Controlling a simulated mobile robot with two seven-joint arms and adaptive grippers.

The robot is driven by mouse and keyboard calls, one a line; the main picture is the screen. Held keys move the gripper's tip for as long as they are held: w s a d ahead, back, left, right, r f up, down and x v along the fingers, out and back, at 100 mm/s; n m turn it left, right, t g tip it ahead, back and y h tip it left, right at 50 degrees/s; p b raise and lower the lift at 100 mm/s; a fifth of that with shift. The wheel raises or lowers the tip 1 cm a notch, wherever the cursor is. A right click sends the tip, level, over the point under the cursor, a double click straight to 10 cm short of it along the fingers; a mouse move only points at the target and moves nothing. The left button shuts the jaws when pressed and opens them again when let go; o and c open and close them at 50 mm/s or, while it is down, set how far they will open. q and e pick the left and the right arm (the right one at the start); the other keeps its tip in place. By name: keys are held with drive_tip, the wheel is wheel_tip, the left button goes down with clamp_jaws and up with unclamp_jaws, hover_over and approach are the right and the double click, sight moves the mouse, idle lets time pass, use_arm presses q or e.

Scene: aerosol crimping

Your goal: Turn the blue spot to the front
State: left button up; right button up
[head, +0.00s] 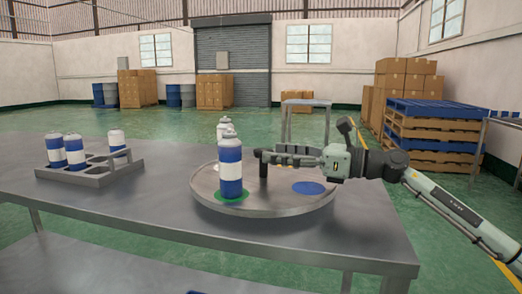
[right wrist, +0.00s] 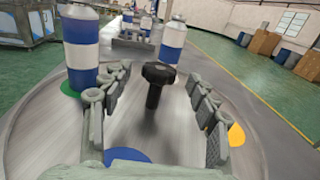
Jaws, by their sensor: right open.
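The round grey turntable (head: 285,211) stands on the metal table. Its blue spot (head: 308,188) lies on the right side in the head view; it also shows at the bottom of the right wrist view (right wrist: 128,155), partly cut off by my gripper. A black knob (right wrist: 158,75) stands upright at the turntable's middle. My right gripper (head: 264,160) is open, its fingers on either side of the knob, apart from it in the right wrist view. A blue and white can (head: 230,172) stands on the green spot (head: 232,196) at the front left. My left gripper is not in view.
A second can (head: 226,128) stands behind the first on the turntable. An orange spot (right wrist: 236,135) shows beside my right fingers. A grey rack (head: 92,179) with several cans stands on the left of the table. The table (head: 130,211) is bare between rack and turntable.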

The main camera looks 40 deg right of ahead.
sight(263, 150)
drive_tip(key=shift+x, duration=2.05)
clamp_jaws()
